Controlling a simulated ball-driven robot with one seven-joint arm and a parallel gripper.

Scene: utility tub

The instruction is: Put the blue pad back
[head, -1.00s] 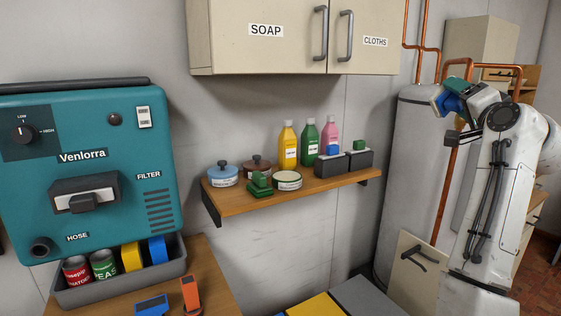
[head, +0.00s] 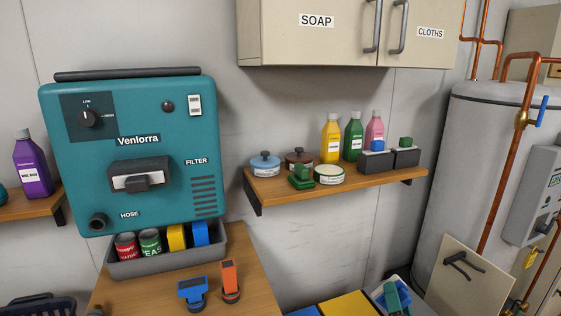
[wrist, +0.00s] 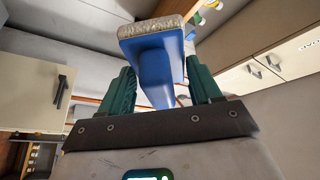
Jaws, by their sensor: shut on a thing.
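The blue pad (wrist: 152,62) has a blue handle and a pale, rough face. In the wrist view its handle is between the teal fingers of my gripper (wrist: 160,92), which is shut on it. The pad is held up in the air, clear of any surface there. In the head view my gripper (head: 392,296) shows only partly, at the bottom edge right of centre, with teal fingers and a pale edge of the pad. Most of the pad is hidden or cut off there.
A wooden shelf (head: 345,184) holds bottles, round tins, a green handled block (head: 301,177) and two dark boxes (head: 377,161). A grey tub (head: 160,266) holds cans and yellow and blue blocks. Blue (head: 192,293) and orange (head: 230,283) tools stand on the counter. Cupboards hang above.

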